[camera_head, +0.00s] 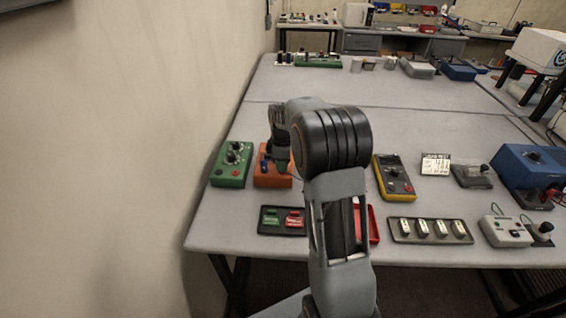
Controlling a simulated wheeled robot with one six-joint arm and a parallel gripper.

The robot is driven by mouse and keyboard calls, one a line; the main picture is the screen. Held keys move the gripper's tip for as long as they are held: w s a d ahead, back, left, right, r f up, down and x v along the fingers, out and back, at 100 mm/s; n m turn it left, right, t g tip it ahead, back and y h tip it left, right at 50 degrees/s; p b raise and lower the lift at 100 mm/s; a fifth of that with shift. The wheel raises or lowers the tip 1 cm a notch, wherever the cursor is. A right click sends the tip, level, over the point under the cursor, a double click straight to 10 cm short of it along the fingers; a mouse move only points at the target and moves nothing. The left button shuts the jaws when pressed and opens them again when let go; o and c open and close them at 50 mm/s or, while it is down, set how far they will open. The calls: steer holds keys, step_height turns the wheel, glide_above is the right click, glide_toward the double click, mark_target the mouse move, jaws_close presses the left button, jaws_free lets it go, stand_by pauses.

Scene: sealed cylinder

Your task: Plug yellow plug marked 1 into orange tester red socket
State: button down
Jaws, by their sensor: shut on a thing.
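The orange tester (272,180) stands on the table at the left, just right of a green box. My gripper (280,165) is over the orange tester, pointing down, with its fingers close to the tester's top. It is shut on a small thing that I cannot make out. The yellow plug marked 1 is not seen anywhere in the picture. The red socket cannot be made out; my gripper and arm hide part of the tester's top.
The green box (232,165) with knobs stands close on the left. A black panel (282,220) with green and red pieces lies in front. A red tray (373,222) shows partly behind my arm. A yellow meter (393,178) stands to the right.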

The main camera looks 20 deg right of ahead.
steer(key=shift+f+b, duration=0.3)
steer(key=shift+f, duration=0.2)
steer(key=c, duration=0.9)
jaws_free()
steer(key=shift+o, duration=0.2)
steer(key=shift+r, duration=0.15)
step_height(320, 180, up, 14)
steer(key=shift+f, duration=0.2)
